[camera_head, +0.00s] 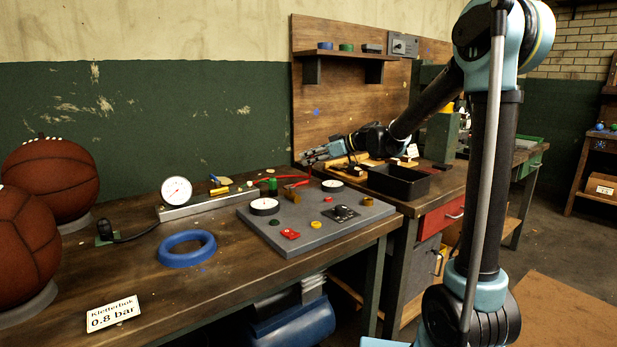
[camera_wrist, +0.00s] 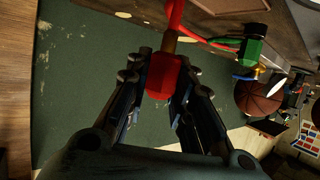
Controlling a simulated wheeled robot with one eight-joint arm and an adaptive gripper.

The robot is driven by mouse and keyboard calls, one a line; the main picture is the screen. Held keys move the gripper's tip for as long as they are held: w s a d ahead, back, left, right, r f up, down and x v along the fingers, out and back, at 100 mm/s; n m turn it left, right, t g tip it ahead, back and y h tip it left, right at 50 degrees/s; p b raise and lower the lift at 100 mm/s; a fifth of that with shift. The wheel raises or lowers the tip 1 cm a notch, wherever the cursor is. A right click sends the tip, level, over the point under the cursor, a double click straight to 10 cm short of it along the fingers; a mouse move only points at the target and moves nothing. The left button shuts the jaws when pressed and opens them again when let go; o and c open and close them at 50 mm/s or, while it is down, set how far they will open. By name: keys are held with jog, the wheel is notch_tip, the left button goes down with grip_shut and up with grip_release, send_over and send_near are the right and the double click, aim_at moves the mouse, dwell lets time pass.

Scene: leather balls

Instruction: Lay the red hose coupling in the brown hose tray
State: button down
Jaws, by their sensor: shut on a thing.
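My gripper (camera_head: 308,157) is above the back of the workbench, reaching in from the right. In the wrist view its fingers are shut on the red hose coupling (camera_wrist: 163,76), which sits between both fingertips. A brass end (camera_wrist: 170,42) and a red hose (camera_wrist: 176,14) continue from the coupling. In the head view the red hose (camera_head: 297,184) runs below the gripper, and the coupling cannot be made out. A low brown wooden piece (camera_head: 352,163), partly hidden behind my gripper, may be the brown hose tray; I cannot tell surely.
A black open box (camera_head: 398,182) stands right of the gripper. A grey panel (camera_head: 330,232) with small parts lies in front. A green fitting (camera_head: 272,187), a gauge (camera_head: 176,190), a blue ring (camera_head: 187,248) and two leather balls (camera_head: 52,177) are left.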

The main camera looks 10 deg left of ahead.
jog(key=shift+f, duration=2.75)
jog(key=c, duration=1.4)
grip_release()
jog(key=v, duration=0.6)
jog(key=shift+d+r, duration=0.15)
jog(key=shift+d, duration=0.1)
jog(key=shift+s+d+r, duration=0.1)
jog(key=shift+d+r, duration=0.1)
jog(key=shift+d, duration=0.25)
